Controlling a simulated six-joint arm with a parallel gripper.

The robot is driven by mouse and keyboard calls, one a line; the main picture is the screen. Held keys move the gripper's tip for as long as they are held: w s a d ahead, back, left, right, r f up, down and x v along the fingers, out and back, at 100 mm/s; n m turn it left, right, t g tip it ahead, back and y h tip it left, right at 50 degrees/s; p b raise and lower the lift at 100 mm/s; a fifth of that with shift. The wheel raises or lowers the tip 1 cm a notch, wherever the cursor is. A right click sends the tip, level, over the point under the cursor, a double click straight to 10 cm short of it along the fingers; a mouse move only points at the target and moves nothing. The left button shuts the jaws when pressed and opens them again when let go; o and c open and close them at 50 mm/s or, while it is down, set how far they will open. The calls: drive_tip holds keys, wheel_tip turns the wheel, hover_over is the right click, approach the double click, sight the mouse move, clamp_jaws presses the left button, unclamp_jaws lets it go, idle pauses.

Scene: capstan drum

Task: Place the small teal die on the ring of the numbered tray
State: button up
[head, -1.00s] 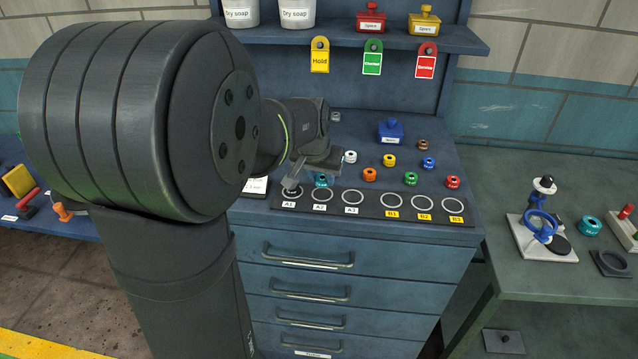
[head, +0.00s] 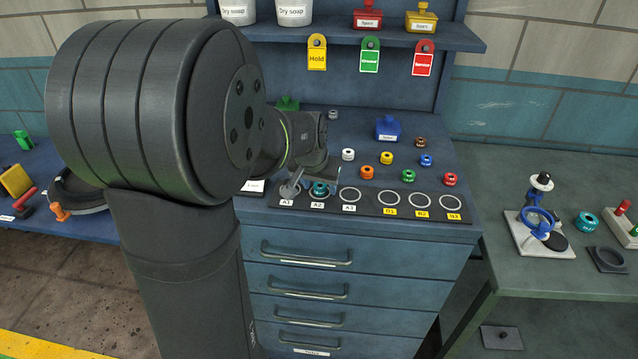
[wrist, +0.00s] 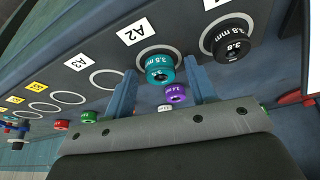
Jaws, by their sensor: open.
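The small teal die (wrist: 160,71), marked 3.5 mm, is at the A2 ring of the numbered tray (head: 372,205). In the wrist view the ring's edge shows around its far side; the die hides the rest. My gripper (wrist: 161,75) is open, with one finger on each side of the die and a visible gap to each. In the head view the die (head: 319,189) shows beside my gripper (head: 312,186), which partly blocks the left end of the tray. A black die (wrist: 233,42), marked 3.8 mm, sits on the A1 ring.
A purple die (wrist: 176,94) stands close behind the teal one. White (head: 348,155), orange (head: 367,173), green (head: 408,176) and red (head: 450,179) dies stand behind the tray. Rings A3 (head: 350,194) and the B rings are empty. A larger teal piece (head: 587,222) is on the right bench.

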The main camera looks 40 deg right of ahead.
sight(319, 187)
drive_tip(key=v, duration=1.2)
drive_tip(key=shift+r, duration=0.15)
drive_tip(key=x, duration=1.2)
drive_tip(key=shift+f, duration=0.25)
wheel_tip(319, 187, up, 2)
drive_tip(key=shift+r, duration=0.7)
